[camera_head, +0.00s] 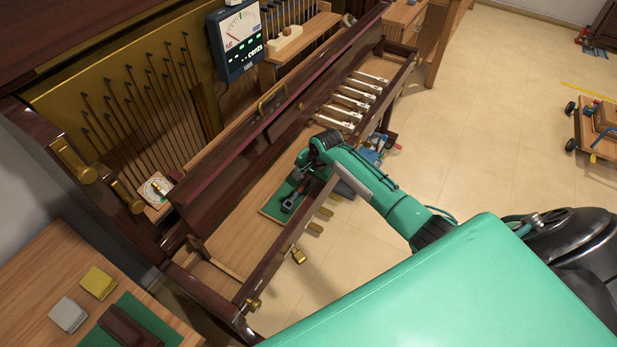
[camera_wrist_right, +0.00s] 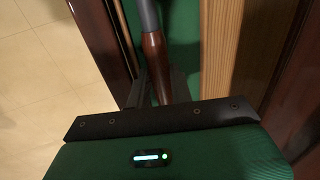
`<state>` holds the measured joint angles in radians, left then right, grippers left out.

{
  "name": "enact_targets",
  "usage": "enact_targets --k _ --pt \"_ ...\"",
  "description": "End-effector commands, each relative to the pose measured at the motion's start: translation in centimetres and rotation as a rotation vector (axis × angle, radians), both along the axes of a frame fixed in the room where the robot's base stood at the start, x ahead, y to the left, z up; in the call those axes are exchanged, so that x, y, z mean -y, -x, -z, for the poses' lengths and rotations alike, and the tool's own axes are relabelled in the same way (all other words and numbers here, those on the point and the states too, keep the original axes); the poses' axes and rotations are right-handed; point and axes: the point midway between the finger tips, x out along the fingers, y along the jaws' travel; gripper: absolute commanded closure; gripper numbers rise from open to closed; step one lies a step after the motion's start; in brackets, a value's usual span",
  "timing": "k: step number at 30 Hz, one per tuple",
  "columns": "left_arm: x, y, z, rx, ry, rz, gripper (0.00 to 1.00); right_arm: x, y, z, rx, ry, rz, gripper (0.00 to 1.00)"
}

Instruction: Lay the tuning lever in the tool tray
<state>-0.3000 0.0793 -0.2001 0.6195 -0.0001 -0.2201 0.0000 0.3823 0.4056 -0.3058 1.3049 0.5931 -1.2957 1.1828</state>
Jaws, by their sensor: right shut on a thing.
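The tuning lever (camera_wrist_right: 154,52) shows in the right wrist view as a brown wooden handle with a grey shaft pointing up the picture. My right gripper (camera_wrist_right: 152,90) is shut on its handle. In the head view the right gripper (camera_head: 291,200) is low over the green-lined tool tray (camera_head: 272,207) inside the open piano front; I cannot make out the lever there. The tray's green lining (camera_wrist_right: 185,55) lies beneath the lever in the wrist view. I cannot tell whether the lever touches it. My left gripper is not in view.
The piano's dark front rail (camera_head: 240,165) runs close behind the tray. Several white keys (camera_head: 350,103) lie farther along the key bed. A tuner meter (camera_head: 237,42) stands above. A side table (camera_head: 40,270) with small blocks is at lower left.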

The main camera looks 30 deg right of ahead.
Motion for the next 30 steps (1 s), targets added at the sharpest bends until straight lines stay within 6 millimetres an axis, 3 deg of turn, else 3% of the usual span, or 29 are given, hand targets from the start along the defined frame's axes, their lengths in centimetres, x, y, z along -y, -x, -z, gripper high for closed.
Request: enact_targets --k 13,14,17,30 --pt "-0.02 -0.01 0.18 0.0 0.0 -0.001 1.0 -0.02 -0.03 0.54 0.002 -0.001 0.001 1.0" --pt "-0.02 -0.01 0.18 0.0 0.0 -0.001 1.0 -0.02 -0.03 0.54 0.002 -0.001 0.001 0.74" --pt "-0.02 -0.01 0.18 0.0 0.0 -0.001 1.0 -0.01 -0.02 0.55 0.001 -0.001 0.001 0.55" --pt "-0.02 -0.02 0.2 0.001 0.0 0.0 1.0 0.06 0.23 0.86 -0.006 0.001 0.0 0.53"
